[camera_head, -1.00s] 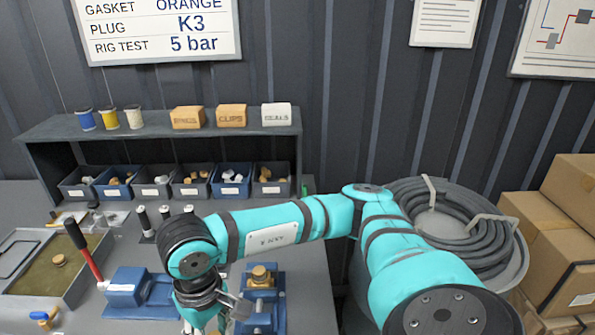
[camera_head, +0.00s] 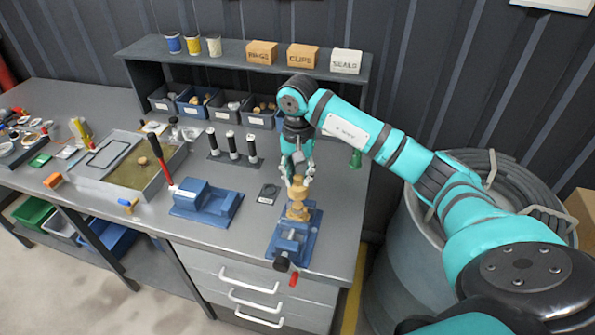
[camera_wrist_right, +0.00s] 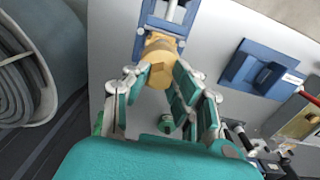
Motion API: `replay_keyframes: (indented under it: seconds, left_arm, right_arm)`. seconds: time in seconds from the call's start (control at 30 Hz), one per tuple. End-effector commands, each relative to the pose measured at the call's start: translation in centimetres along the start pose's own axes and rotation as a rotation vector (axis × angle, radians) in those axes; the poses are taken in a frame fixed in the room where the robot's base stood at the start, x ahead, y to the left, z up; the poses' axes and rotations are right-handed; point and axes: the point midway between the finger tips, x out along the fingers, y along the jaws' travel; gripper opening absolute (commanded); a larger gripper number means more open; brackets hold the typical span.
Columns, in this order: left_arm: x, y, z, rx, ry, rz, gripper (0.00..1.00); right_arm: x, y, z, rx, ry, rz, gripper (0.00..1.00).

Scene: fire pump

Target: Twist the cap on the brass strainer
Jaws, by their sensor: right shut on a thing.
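The brass strainer (camera_head: 297,212) stands upright in a blue vise (camera_head: 293,240) near the bench's right end. Its cap (camera_head: 298,184) is on top. In the wrist view the cap (camera_wrist_right: 159,72) shows end-on with a raised bar across it. My right gripper (camera_head: 297,177) points down over the strainer, and in the wrist view its fingers (camera_wrist_right: 157,82) are on either side of the cap, shut on it. How firmly each finger touches is partly hidden. My left gripper is not in view.
A second blue fixture (camera_head: 205,203), a tray with a red-handled lever (camera_head: 160,160) and three black-and-white posts (camera_head: 233,146) stand to the left. A shelf (camera_head: 250,62) with bins is behind. A grey drum (camera_head: 405,215) with coiled hose stands right of the bench.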

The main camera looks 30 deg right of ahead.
Motion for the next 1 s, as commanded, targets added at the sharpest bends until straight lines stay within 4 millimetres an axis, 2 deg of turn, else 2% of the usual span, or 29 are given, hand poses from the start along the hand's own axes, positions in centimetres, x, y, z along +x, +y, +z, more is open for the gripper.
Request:
replay_keyframes:
  seconds: [0.17, 0.6, 1.0]
  left_arm:
    - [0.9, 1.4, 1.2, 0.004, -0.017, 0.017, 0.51]
    - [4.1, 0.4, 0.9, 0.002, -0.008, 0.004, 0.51]
    - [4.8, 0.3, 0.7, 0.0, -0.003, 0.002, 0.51]
  right_arm:
    - [1.5, 0.0, 0.1, -0.002, -0.001, 0.0, 0.0]
    - [5.1, 0.0, 0.0, -0.002, 0.001, 0.0, 0.0]
    - [5.9, -0.1, 0.0, -0.001, 0.0, -0.002, 0.0]
